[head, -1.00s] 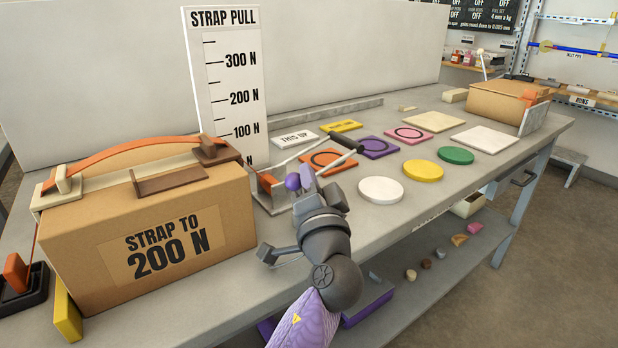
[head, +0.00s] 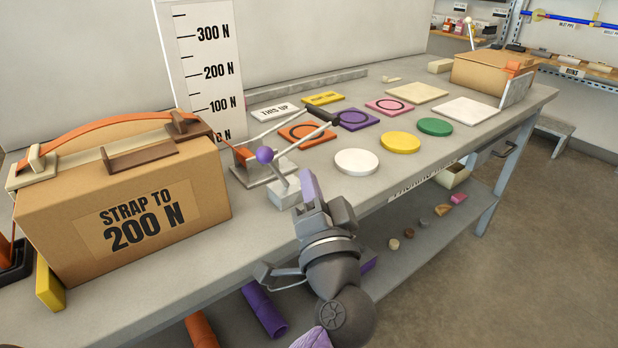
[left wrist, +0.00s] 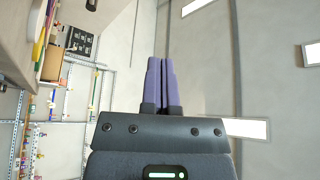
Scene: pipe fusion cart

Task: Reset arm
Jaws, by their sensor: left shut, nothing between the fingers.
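My left gripper (head: 309,187) is shut and empty, with purple fingers, in front of the bench's near edge. In the left wrist view its fingers (left wrist: 160,82) lie side by side, pointing at a bare wall. Just left of it in the head view, a lever tool with a purple ball (head: 264,155) on a thin rod stands on a grey metal base (head: 284,194). The gripper looks apart from the ball. The right gripper is not in view.
A cardboard box (head: 60,215) with an orange strap stands left on the bench (head: 330,215). A force scale board (head: 208,75) stands behind. Coloured discs and square tiles lie to the right. A lower shelf (head: 410,265) holds small lumps.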

